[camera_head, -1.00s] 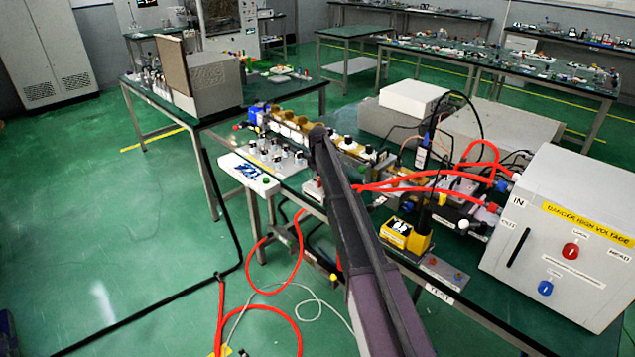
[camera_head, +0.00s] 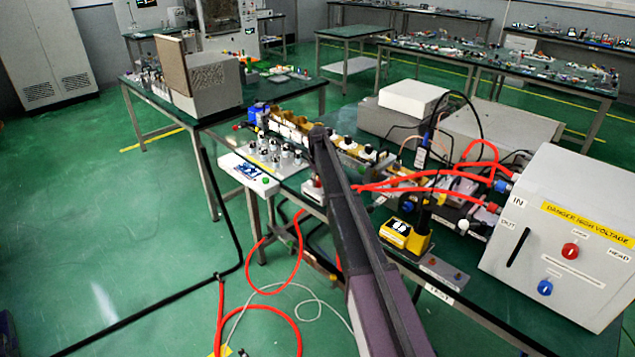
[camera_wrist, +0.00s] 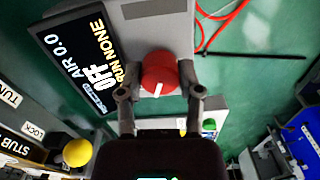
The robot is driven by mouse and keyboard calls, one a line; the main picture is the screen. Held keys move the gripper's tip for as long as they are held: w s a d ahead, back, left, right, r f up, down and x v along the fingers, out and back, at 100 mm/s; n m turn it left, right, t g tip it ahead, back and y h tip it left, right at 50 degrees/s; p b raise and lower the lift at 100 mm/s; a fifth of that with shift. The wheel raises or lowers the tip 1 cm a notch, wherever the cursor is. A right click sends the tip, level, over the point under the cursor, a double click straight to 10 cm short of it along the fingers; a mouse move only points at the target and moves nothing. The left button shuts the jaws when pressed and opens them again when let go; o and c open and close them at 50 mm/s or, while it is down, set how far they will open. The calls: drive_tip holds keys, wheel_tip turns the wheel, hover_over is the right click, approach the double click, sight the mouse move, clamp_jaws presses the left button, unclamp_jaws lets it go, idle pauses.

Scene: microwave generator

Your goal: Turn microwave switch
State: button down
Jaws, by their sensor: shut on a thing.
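A round red switch knob (camera_wrist: 158,68) with a white pointer line sits on a grey panel (camera_wrist: 150,22) in the wrist view. The pointer line is near the knob's lower edge, tilted slightly. My gripper (camera_wrist: 160,92) has one finger on each side of the knob and is shut on it. A black display (camera_wrist: 82,58) left of the knob reads "AIR 0.0", "OFF" and "RUN NONE". In the head view my arm reaches over the bench and my fingers cannot be made out.
A yellow knob (camera_wrist: 77,152) and a green button (camera_wrist: 209,125) are near my gripper. Red cables (camera_head: 420,182) run to a grey high-voltage box (camera_head: 570,215) on the right of the crowded bench. Open green floor (camera_head: 110,230) lies to the left.

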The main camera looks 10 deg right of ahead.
drive_tip(key=m, duration=0.4)
drive_tip(key=shift+s+a, duration=0.1)
drive_tip(key=shift+s, duration=0.05)
drive_tip(key=shift+m, duration=1.9)
drive_tip(key=shift+c, duration=2)
unclamp_jaws()
drive_tip(key=shift+o, duration=0.7)
drive_tip(key=s+r+p, duration=0.2)
drive_tip(key=s, duration=2)
drive_tip(key=s+r+n+p, duration=0.1)
drive_tip(key=s+r+p, duration=0.2)
drive_tip(key=s, duration=2)
drive_tip(key=shift+r+n+p, duration=0.3)
drive_tip(key=shift+r+p, duration=0.05)
drive_tip(key=shift+a, duration=0.1)
